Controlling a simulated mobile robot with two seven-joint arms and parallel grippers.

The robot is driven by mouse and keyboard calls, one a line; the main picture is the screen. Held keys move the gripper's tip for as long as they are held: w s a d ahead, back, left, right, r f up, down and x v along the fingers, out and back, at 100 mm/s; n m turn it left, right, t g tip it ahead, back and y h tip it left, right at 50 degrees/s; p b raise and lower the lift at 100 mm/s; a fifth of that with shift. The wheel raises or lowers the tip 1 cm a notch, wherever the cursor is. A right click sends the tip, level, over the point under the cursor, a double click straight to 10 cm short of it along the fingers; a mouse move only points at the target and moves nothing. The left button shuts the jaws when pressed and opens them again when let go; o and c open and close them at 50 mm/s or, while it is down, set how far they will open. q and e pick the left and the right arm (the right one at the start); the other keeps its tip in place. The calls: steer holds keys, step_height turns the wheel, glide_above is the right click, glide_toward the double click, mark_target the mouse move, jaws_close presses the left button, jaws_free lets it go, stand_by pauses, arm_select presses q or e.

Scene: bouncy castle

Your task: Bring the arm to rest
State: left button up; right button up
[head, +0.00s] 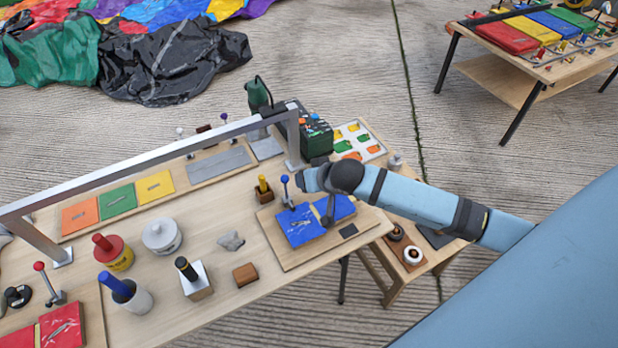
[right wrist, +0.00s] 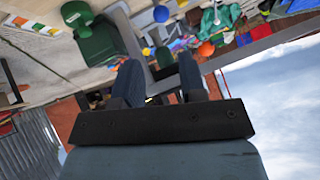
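My right arm (head: 415,200) comes in from the right in the head view, pale blue with dark joints. Its end, with the right gripper (head: 309,180), is over the right end of the wooden table, beside a blue-knobbed lever (head: 285,188) and above a blue pad (head: 301,226) on a board. Whether it touches them I cannot tell. In the right wrist view the two blue fingers of the right gripper (right wrist: 159,62) stand apart, with nothing seen held between them. My left gripper is in neither view.
The wooden table (head: 225,275) carries stampers, a white pot (head: 162,235), colored pads and a metal rail (head: 150,163). A small side stand (head: 408,272) is under my arm. Another table (head: 505,80) stands at the back right. Concrete floor is clear between them.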

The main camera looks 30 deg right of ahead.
stand_by(0.4)
steer(key=s+a+f+n+t, duration=0.1)
steer(key=s+a+f, duration=0.3)
steer(key=s, duration=0.6)
steer(key=s+a+f+n+t+y, duration=0.1)
steer(key=s+a+f+n, duration=0.3)
steer(key=s, duration=0.7)
steer(key=shift+a+f+p, duration=0.4)
steer(key=shift+a+p, duration=0.05)
steer(key=shift+a, duration=0.15)
